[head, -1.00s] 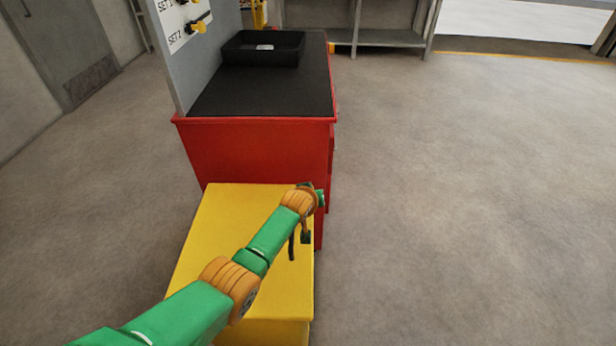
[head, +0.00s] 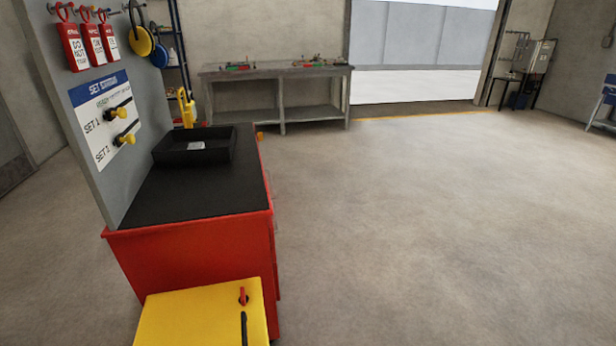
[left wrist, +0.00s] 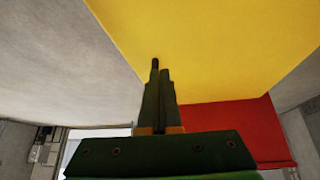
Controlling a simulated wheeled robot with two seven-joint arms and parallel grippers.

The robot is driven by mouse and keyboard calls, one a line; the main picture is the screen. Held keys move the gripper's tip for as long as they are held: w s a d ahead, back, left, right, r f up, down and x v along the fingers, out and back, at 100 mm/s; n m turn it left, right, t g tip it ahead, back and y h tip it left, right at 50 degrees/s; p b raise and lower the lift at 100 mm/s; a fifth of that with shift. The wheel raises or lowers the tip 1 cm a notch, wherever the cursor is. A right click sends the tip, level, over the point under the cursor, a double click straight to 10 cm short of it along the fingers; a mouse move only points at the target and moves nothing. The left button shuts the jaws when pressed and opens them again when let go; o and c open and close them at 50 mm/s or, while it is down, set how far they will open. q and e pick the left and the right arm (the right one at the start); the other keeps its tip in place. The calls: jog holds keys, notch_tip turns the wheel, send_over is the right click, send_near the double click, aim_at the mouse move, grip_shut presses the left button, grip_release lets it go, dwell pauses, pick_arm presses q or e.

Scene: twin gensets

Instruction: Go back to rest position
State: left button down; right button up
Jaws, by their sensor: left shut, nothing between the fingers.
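My left gripper (left wrist: 160,76) shows in the left wrist view with its dark fingers together and nothing between them. The yellow box (left wrist: 205,45) fills much of that view beyond the fingertips. I cannot tell how far the fingers are from it. In the head view the yellow box (head: 195,315) stands at the bottom, with a red knob (head: 243,296) and a black handle (head: 243,330) on it. Neither of my arms shows in the head view now. My right gripper is out of view.
The red cabinet (head: 195,250) stands behind the yellow box, with a black tray (head: 165,163) on its top. A grey board (head: 98,190) with yellow-handled switches and red tags rises at its left. A grey workbench (head: 275,72) stands at the back. The floor (head: 430,220) to the right is clear.

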pick_arm(q)
jog(key=s+a+r+m+g, duration=0.1)
jog(key=s+r+m+g, duration=0.15)
jog(key=s, duration=1.15)
notch_tip(320, 180, down, 16)
jog(key=s+f+m+g+p, duration=0.1)
jog(key=s+g, duration=0.1)
jog(key=s+a+f+p, duration=0.1)
jog(key=s+a+f, duration=0.1)
jog(key=s+f, duration=0.6)
jog(key=s, duration=0.4)
jog(key=shift+s+f+g, duration=0.2)
jog(key=shift+f+g, duration=0.15)
jog(key=shift+f, duration=0.05)
